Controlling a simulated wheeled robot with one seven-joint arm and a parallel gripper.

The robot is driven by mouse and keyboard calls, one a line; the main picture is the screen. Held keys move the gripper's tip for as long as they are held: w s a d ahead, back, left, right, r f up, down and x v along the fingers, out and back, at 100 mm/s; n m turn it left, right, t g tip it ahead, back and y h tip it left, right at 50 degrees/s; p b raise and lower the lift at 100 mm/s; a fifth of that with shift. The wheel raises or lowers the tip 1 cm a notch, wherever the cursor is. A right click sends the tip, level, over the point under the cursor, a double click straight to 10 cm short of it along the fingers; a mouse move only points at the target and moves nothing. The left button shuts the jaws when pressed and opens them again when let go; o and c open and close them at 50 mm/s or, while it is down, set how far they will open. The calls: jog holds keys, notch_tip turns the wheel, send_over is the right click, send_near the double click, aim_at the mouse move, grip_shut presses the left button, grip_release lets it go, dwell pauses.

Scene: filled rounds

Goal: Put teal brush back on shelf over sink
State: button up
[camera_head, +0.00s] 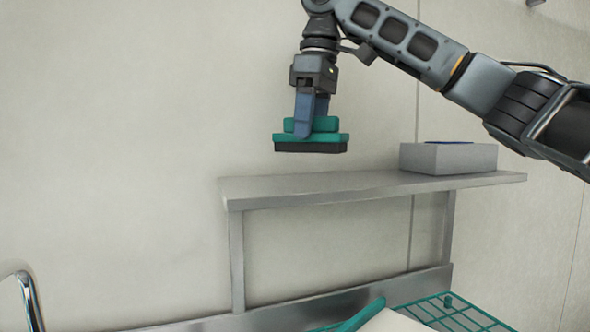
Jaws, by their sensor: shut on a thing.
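The teal brush (312,138) has a teal body with a dark underside. My gripper (312,115) points down and is shut on the top of the brush. The brush is held level, with its dark side down, above the left half of the shelf (290,192) in the picture. A gap shows between the brush and the shelf top; how far the brush is in front of or over the shelf is hard to tell. The shelf is grey metal on two uprights. The sink itself is not clearly in view.
A grey box (450,159) with something blue in its top stands at the shelf's right end. The shelf's left and middle are bare. Below are a teal wire rack (455,314) with a pale item in it and a chrome tap (30,300) at the lower left. A wall stands behind.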

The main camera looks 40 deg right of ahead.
jog(key=shift+w+a+f+b, duration=0.8)
jog(key=shift+w+a+f, duration=0.1)
jog(key=shift+a, duration=0.15)
notch_tip(320, 180, down, 4)
jog(key=b, duration=0.5)
jog(key=shift+s+r, duration=0.1)
jog(key=shift+r, duration=0.05)
jog(key=shift+f, duration=0.2)
jog(key=o, duration=1)
jog(key=shift+r, duration=0.15)
jog(key=r, duration=0.4)
jog(key=s+r+p, duration=0.1)
jog(key=r, duration=0.3)
jog(key=r+p, duration=0.1)
jog(key=r, duration=0.3)
jog(key=shift+s+d, duration=0.15)
jog(key=shift+d, duration=0.15)
